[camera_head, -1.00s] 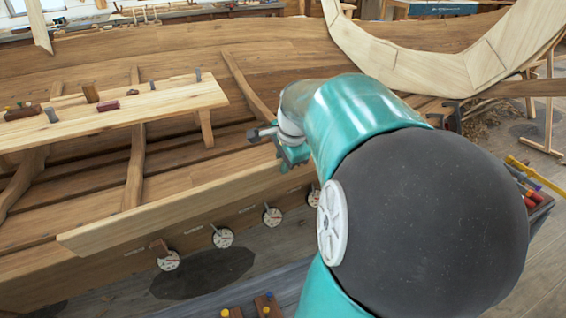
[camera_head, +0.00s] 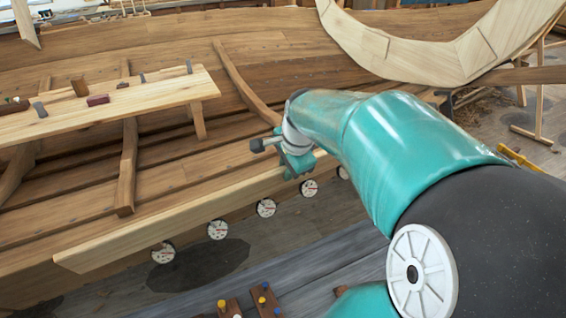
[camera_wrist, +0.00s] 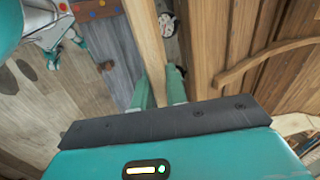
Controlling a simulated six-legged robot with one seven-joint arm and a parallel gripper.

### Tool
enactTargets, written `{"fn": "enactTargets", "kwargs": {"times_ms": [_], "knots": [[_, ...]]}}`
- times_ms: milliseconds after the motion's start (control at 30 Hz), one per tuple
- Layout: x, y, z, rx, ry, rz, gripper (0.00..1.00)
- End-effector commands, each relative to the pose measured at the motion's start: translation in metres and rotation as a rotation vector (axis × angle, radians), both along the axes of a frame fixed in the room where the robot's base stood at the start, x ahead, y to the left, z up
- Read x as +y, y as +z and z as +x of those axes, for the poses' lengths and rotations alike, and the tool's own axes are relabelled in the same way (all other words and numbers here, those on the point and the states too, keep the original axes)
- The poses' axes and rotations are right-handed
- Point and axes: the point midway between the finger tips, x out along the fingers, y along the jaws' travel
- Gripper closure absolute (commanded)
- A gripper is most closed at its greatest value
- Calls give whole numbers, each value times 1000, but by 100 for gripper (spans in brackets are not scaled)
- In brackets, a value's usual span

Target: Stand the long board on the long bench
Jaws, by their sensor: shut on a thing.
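The long board (camera_head: 185,217) is a pale plank. It slants across the head view from lower left up to my gripper (camera_head: 298,165), along the hull's near edge. My gripper is shut on it near its right end. In the wrist view the board (camera_wrist: 144,30) runs away from between the two teal fingers of my gripper (camera_wrist: 160,86). A pale bench-like plank on legs (camera_head: 150,108) at the left carries small blocks. A grey planked surface (camera_head: 320,265) lies below right of the board. I cannot tell which is the long bench.
The brown clinker hull (camera_head: 150,60) fills the left and back, with curved ribs. Several round dials (camera_head: 218,230) line its near side below the board. Small blocks with coloured knobs (camera_head: 265,298) sit at the bottom. A large pale curved frame (camera_head: 400,45) stands back right.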

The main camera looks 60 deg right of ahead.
Motion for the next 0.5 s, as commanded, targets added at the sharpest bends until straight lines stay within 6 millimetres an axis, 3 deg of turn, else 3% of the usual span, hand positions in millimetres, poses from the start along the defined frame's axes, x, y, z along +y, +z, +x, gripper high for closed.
{"fn": "enactTargets", "kwargs": {"times_ms": [500], "knots": [[12, -10, -28, -3, -1, -2, 100]]}}
